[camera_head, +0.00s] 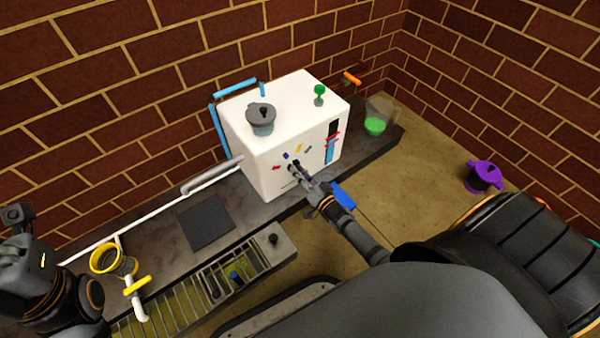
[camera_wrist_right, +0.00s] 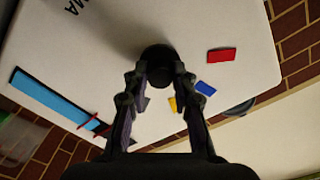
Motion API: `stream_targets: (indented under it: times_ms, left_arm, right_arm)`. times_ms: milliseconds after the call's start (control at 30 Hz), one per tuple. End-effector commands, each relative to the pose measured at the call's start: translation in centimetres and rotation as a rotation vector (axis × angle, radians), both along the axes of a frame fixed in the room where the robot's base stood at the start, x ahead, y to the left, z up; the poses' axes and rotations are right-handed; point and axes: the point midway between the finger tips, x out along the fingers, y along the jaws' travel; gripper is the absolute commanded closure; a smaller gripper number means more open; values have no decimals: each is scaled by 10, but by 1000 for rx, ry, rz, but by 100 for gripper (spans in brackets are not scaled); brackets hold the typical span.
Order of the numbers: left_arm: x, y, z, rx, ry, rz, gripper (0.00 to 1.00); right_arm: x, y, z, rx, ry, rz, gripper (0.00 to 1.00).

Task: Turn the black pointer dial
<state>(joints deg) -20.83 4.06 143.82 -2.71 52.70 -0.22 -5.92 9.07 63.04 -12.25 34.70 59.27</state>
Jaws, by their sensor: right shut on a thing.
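The black pointer dial (camera_wrist_right: 157,55) is on the front face of the white machine (camera_head: 290,105), among small coloured marks. In the wrist view its round dark body sits between the two fingertips of my right gripper (camera_wrist_right: 160,70). My right gripper is shut on the dial; it also shows in the head view (camera_head: 299,172), against the machine's front. In the head view the gripper largely hides the dial, and I cannot tell which way its pointer faces. Part of my left arm shows at the left edge of the head view, but I cannot make out its fingers.
A grey lidded pot (camera_head: 261,118) and a green-knobbed lever (camera_head: 319,94) are on the machine's top. A blue and red gauge strip (camera_head: 331,142) is beside the dial. A metal grate (camera_head: 180,305) and a yellow ring (camera_head: 105,258) are lower left. A purple pot (camera_head: 484,176) stands right.

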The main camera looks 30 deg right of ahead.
Motion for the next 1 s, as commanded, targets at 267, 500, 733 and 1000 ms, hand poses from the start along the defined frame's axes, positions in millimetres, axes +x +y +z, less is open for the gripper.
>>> stream_targets:
  times_ms: [267,500,733,1000]
  left_arm:
    - [0,0,0,0,1,0,100]
    - [1,1,-1,-3,6,2,100]
    - [1,0,-1,-2,3,1,100]
    - [0,0,0,-1,2,1,100]
  right_arm:
    - [0,0,0,-1,1,0,51]
    - [-1,0,0,-1,1,0,51]
    - [-40,-5,-2,-1,5,0,51]
    - [-100,-14,-1,-2,5,0,51]
